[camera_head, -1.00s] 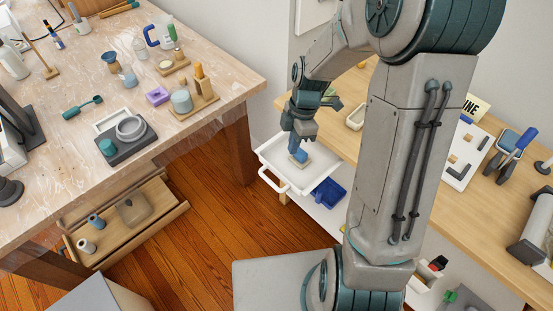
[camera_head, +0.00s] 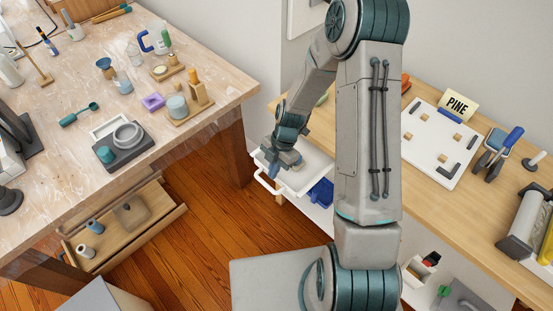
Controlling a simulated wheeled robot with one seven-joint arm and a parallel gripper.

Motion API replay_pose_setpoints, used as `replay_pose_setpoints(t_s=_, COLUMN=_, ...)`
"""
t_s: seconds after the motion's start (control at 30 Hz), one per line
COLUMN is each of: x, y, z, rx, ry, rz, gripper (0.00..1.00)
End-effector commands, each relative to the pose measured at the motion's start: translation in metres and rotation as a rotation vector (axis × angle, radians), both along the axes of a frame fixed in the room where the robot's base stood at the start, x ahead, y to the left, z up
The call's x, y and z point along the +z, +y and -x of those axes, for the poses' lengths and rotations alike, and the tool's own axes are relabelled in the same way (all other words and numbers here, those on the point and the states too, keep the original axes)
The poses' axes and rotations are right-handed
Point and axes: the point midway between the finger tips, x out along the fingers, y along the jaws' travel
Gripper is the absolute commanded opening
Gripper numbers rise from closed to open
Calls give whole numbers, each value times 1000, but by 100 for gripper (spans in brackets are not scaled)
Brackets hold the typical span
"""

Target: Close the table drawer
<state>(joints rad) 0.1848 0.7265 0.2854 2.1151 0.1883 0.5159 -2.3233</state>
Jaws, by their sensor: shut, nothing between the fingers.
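A white drawer (camera_head: 311,179) with a white handle (camera_head: 267,186) stands pulled out from under the right wooden table (camera_head: 426,186). My gripper (camera_head: 277,166) points down at the drawer's front left part, behind the handle as seen here. Its fingers are small and partly hidden by the wrist; I see nothing held, and I cannot tell whether they touch the drawer. A small beige item shows beside the fingers, inside the drawer. A second, wooden drawer (camera_head: 160,222) is open under the left table (camera_head: 219,101), with small cylinders and a flat grey-brown piece in it.
A blue bin (camera_head: 322,192) sits just below and right of the white drawer. The right table holds a white board (camera_head: 441,145), a PINE sign (camera_head: 458,106) and tools. The left table carries several casting items. Wooden floor (camera_head: 207,225) between the tables is clear.

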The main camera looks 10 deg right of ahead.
Motion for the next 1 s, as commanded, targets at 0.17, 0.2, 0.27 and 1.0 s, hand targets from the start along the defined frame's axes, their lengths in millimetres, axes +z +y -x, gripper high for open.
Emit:
replay_pose_setpoints(t_s=0.17, x=-11, y=4, z=3, rx=0, ry=1, rz=0, gripper=0)
replay_pose_setpoints(t_s=0.2, x=-12, y=4, z=3, rx=0, ry=1, rz=0, gripper=0)
replay_pose_setpoints(t_s=0.27, x=-13, y=4, z=3, rx=0, ry=1, rz=1, gripper=0)
replay_pose_setpoints(t_s=1.0, x=-15, y=-60, z=-47, rx=5, ry=-3, rz=-1, gripper=0)
